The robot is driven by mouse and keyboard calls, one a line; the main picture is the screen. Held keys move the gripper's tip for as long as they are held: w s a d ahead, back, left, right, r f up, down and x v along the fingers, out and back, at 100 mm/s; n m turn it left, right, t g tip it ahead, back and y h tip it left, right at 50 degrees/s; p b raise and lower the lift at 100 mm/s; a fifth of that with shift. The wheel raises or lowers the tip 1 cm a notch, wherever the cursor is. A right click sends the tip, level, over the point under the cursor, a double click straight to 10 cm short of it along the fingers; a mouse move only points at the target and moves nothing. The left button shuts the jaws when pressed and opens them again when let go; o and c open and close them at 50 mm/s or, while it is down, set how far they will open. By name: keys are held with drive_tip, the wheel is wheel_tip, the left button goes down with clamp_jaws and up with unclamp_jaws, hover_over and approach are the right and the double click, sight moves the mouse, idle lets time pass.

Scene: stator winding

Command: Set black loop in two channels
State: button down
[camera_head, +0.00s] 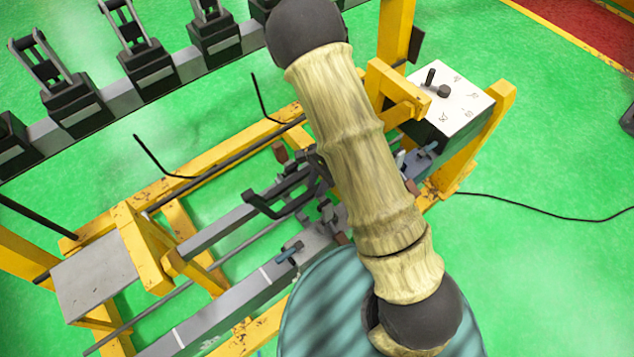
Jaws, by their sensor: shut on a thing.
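A dark angular loop (270,212) shows left of my arm, over the middle of the yellow-framed machine (150,255). Its bent left end is visible and its right end runs behind my arm. I cannot tell whether it is held or rests on the parts below. My arm, in a rough beige sleeve, crosses the picture from top to lower right. My gripper is hidden behind it. No two channels can be picked out clearly. Small clamp-like parts with blue ends (289,252) stand on the grey rail (215,318) below the loop.
Two thin black bent rods (152,158) rise from the machine's back side. A white-topped control box (450,97) with a black knob stands at the right. Black fixtures (142,50) line a grey rail at the back. A black cable crosses open green floor (560,150).

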drive_tip(key=shift+w+f+b, duration=0.15)
drive_tip(key=shift+f+b, duration=0.8)
drive_tip(key=shift+f, duration=0.65)
drive_tip(key=shift+f+b, duration=0.35)
drive_tip(key=shift+b, duration=0.3)
drive_tip(key=shift+f+b, duration=1.5)
drive_tip(key=shift+f, duration=0.05)
drive_tip(key=shift+f, duration=0.1)
